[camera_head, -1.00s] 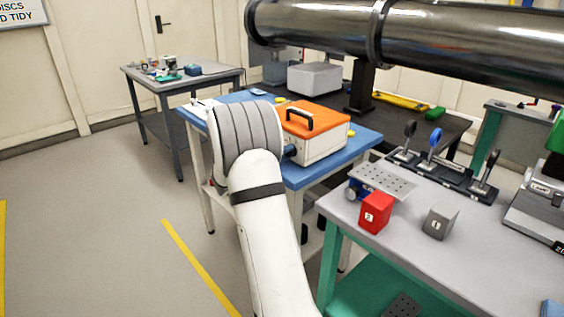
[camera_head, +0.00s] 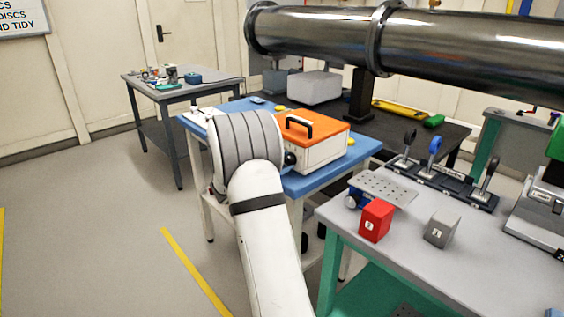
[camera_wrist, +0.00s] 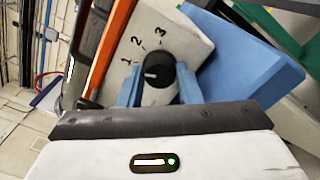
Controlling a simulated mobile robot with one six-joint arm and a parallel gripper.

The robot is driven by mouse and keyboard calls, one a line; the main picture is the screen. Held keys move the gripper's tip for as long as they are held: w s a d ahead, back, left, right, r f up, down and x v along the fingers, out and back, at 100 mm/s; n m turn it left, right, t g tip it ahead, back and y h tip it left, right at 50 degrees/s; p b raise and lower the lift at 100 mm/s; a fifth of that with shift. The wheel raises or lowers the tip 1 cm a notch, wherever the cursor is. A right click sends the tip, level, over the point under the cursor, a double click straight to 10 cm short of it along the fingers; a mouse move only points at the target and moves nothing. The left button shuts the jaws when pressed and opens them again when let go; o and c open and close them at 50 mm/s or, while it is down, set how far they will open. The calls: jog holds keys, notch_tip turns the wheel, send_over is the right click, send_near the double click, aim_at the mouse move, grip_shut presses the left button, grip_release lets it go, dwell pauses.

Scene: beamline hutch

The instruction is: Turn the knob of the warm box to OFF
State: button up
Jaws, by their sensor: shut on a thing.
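The warm box (camera_head: 322,151) has white walls, an orange lid and a black handle, and stands on a blue-topped table. Its black knob (camera_wrist: 158,71) shows in the wrist view, on a white face marked 1, 2 and 3. The knob's white pointer line points left, a little below the 1. No OFF mark is visible; a finger may cover it. My gripper (camera_wrist: 159,88) has its blue fingers on both sides of the knob and is shut on it. In the head view my arm hides most of the gripper.
A grey bench (camera_head: 480,240) at the right holds a red block (camera_head: 376,220), a grey block (camera_head: 441,228) and levers. A large metal pipe (camera_head: 440,45) crosses above. The floor at left is clear.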

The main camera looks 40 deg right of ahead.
jog(key=n+p, duration=0.2)
jog(key=n, duration=0.1)
jog(key=n+p, duration=0.1)
jog(key=n, duration=0.1)
jog(key=shift+d+r, duration=0.1)
jog(key=shift+r, duration=0.2)
jog(key=shift+f+n+p, duration=0.1)
jog(key=shift+n+p, duration=0.5)
jog(key=shift+n, duration=0.7)
jog(key=shift+f, duration=0.1)
jog(key=o, duration=1)
jog(key=shift+f, duration=0.1)
jog(key=shift+c, duration=0.2)
jog(key=a, duration=0.7)
jog(key=shift+s+a, duration=0.25)
jog(key=shift+a, duration=0.15)
